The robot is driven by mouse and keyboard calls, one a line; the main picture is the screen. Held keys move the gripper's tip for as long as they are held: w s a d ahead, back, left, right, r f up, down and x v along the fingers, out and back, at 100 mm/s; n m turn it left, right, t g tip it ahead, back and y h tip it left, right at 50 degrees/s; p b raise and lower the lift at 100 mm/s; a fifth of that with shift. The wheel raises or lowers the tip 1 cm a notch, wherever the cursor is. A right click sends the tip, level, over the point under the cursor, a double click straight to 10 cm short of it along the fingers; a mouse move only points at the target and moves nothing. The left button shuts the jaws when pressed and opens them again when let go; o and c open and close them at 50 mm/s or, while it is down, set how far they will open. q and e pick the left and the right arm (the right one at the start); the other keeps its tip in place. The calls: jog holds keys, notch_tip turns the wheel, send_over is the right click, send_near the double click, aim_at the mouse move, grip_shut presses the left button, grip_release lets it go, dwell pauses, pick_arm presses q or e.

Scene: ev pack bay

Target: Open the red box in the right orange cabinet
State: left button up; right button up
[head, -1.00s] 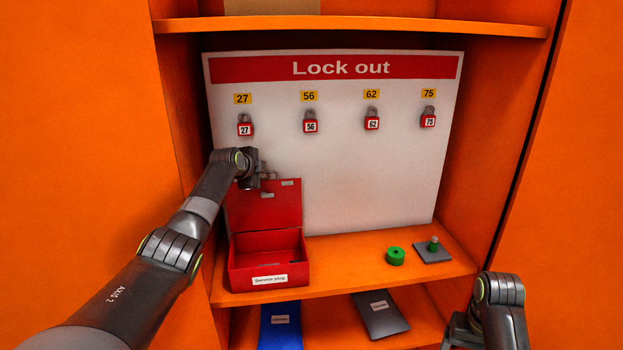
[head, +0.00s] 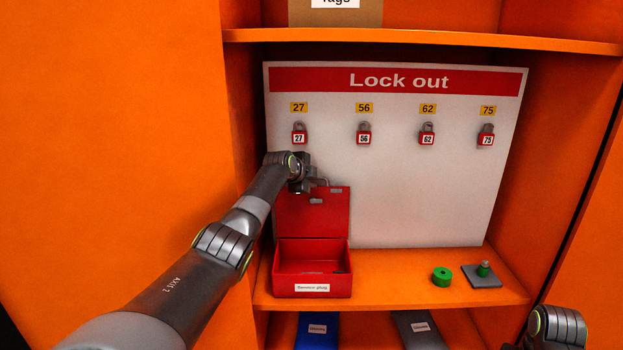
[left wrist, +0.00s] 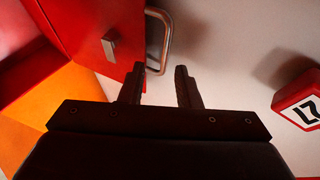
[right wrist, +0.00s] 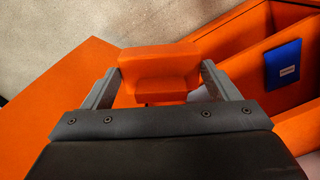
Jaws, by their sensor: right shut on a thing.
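The red box (head: 312,285) stands on the orange cabinet shelf at the left, its lid (head: 290,212) raised against the white board. Its inside shows, with a small dark item in it. My left gripper (head: 316,180) is beside the lid's top edge. In the left wrist view my left gripper (left wrist: 160,82) is open with nothing between its fingers; the lid's metal handle (left wrist: 163,35) lies just beyond the fingertips. In the right wrist view my right gripper (right wrist: 158,75) is shut on an orange handle (right wrist: 160,62) of the cabinet.
The white lock-out board (head: 390,200) behind carries red padlocks (head: 364,137). A green ring (head: 442,277) and a grey plate with a green knob (head: 484,275) sit on the shelf's right. Blue (head: 317,330) and grey (head: 420,328) folders lie below. The shelf middle is clear.

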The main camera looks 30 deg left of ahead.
jog(key=shift+w+f+b, duration=0.1)
jog(key=shift+f+b, duration=0.2)
jog(key=shift+f, duration=0.1)
notch_tip(320, 180, down, 2)
jog(key=shift+f+b, duration=0.15)
jog(key=shift+b, duration=1.05)
pick_arm(q)
notch_tip(320, 180, up, 10)
pick_arm(e)
jog(key=shift+f, duration=0.1)
pick_arm(q)
jog(key=shift+r, duration=0.1)
